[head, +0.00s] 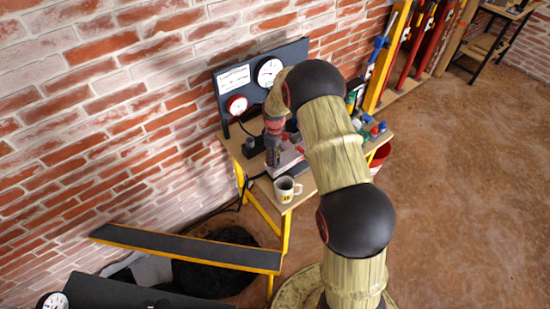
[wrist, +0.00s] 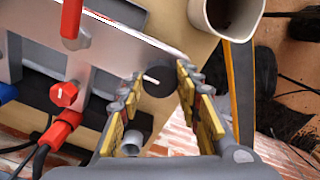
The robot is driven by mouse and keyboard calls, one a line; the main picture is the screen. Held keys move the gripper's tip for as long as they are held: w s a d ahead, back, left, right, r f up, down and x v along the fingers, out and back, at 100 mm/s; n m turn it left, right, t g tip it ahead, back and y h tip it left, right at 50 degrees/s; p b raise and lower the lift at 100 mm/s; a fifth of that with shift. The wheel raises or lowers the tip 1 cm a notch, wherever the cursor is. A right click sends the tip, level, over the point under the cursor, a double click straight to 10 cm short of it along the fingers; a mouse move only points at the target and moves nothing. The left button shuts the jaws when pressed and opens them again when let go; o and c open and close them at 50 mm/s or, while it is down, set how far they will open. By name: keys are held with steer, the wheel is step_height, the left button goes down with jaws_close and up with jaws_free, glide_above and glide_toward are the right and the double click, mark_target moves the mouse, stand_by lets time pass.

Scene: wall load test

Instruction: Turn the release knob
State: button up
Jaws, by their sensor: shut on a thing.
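The release knob (wrist: 158,82) is a dark round knob with a white pointer line, at the edge of a silver metal panel (wrist: 120,45) in the wrist view. My gripper (wrist: 160,90) has its two yellow-padded fingers on either side of the knob and is shut on it. The white line points to the left and slightly up. In the head view my gripper (head: 273,152) points down at the grey unit (head: 290,160) on the bench; the knob is hidden there.
A white mug (head: 287,189) stands at the bench's front corner, close to my gripper in the wrist view (wrist: 226,12). A red hexagonal knob (wrist: 64,94) and a red handle (wrist: 72,20) are on the panel. A gauge board (head: 262,80) stands behind.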

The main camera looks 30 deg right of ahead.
steer(key=o, duration=1.1)
steer(key=shift+o, duration=0.2)
step_height(320, 180, up, 12)
stand_by(0.4)
